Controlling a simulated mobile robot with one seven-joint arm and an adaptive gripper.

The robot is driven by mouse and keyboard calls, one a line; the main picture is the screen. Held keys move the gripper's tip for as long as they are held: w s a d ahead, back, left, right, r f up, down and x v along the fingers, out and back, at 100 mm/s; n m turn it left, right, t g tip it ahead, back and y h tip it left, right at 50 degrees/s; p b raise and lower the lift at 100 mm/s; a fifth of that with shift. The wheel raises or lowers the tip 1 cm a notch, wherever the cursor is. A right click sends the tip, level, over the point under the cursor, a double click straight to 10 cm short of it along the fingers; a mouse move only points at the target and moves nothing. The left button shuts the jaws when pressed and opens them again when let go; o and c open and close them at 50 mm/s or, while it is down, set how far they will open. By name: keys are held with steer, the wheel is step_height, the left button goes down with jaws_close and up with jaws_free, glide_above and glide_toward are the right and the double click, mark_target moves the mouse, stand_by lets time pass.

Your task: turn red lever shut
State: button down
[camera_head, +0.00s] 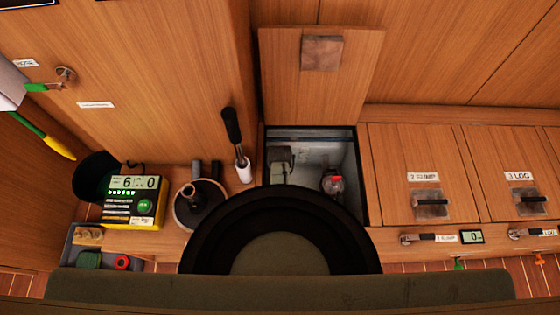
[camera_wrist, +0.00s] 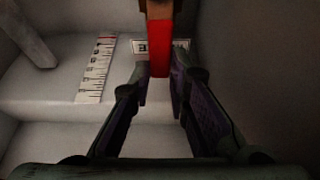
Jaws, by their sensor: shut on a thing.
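The red lever (camera_wrist: 160,45) shows at the top middle of the wrist view, hanging from a brownish fitting (camera_wrist: 158,6). My gripper (camera_wrist: 160,82) has its two dark fingers on either side of the lever's lower end and is shut on it. The lever points straight down in that picture. In the head view a small red part (camera_head: 336,183) shows inside the open locker (camera_head: 361,190); I cannot tell if it is the same lever. My gripper cannot be made out in the head view, where a large dark round shape covers the locker's near side.
The raised wooden hatch (camera_head: 290,90) stands behind the opening. In the wrist view, a ruled scale (camera_wrist: 96,70) and a small label (camera_wrist: 140,47) are on pale, stepped surfaces. Closed lids (camera_head: 410,160) lie right; a yellow-black meter (camera_head: 133,203) stands left.

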steer(key=shift+d, duration=0.1)
steer(key=s+d+m+g+h, duration=0.4)
steer(key=s+d+m, duration=0.3)
steer(key=m, duration=1.1)
steer(key=shift+s+h+p, duration=0.15)
steer(key=shift+h+p, duration=0.15)
steer(key=shift+p, duration=0.1)
steer(key=shift+g, duration=0.3)
steer(key=c, duration=1.7)
jaws_free()
steer(key=shift+o, duration=0.9)
